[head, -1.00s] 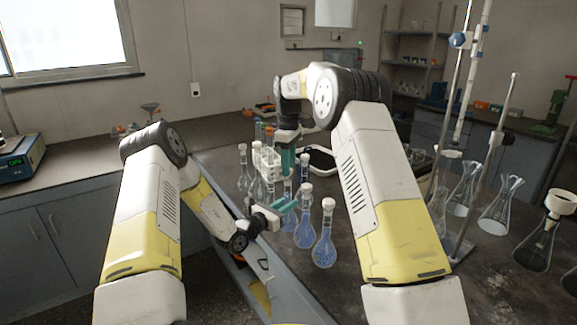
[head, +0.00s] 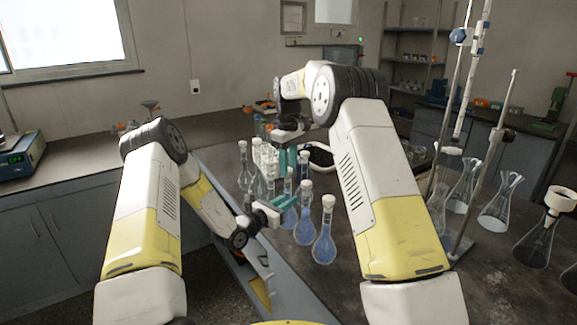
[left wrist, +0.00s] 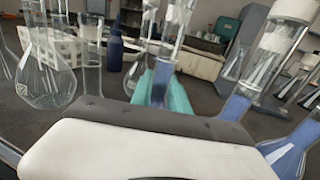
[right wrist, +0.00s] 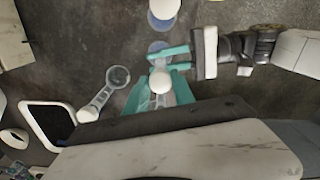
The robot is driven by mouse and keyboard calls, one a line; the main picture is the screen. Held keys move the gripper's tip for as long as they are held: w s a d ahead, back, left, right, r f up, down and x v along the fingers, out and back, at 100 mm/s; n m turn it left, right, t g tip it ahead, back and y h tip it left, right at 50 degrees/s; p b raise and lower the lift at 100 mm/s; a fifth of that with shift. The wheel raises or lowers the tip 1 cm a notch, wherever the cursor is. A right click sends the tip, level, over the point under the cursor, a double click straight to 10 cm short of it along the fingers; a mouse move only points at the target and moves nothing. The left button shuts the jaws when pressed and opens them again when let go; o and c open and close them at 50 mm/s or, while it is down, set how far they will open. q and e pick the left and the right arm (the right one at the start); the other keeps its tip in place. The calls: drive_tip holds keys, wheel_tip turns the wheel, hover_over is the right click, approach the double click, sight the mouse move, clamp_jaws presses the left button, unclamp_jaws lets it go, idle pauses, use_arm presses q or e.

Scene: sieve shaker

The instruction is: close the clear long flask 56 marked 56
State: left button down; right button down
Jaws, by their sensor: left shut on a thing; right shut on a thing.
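My left gripper (head: 285,202) is shut on the neck of a clear long-necked flask (left wrist: 162,76) holding pale blue liquid. Its teal fingers also show in the left wrist view (left wrist: 165,92). My right gripper (head: 287,160) is above it, with teal fingers shut around a white stopper (right wrist: 160,82). In the right wrist view, the stopper is close to the neck and the left fingers (right wrist: 173,60). I cannot tell whether it is seated in the neck. The number 56 is not readable.
Two stoppered flasks with blue liquid (head: 324,248) (head: 304,228) stand close to the right of the held flask. A clear stoppered flask (head: 243,175) and a white rack (head: 266,156) are behind left. Empty conical flasks (head: 497,212) stand at the right.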

drive_tip(key=m, duration=0.7)
drive_tip(key=shift+a, duration=0.15)
drive_tip(key=m, duration=1.2)
drive_tip(key=shift+a, duration=0.1)
drive_tip(key=m, duration=0.6)
drive_tip(key=shift+w, duration=0.1)
drive_tip(key=c, duration=1.1)
unclamp_jaws()
drive_tip(key=shift+o, duration=0.2)
drive_tip(key=shift+r, duration=2.2)
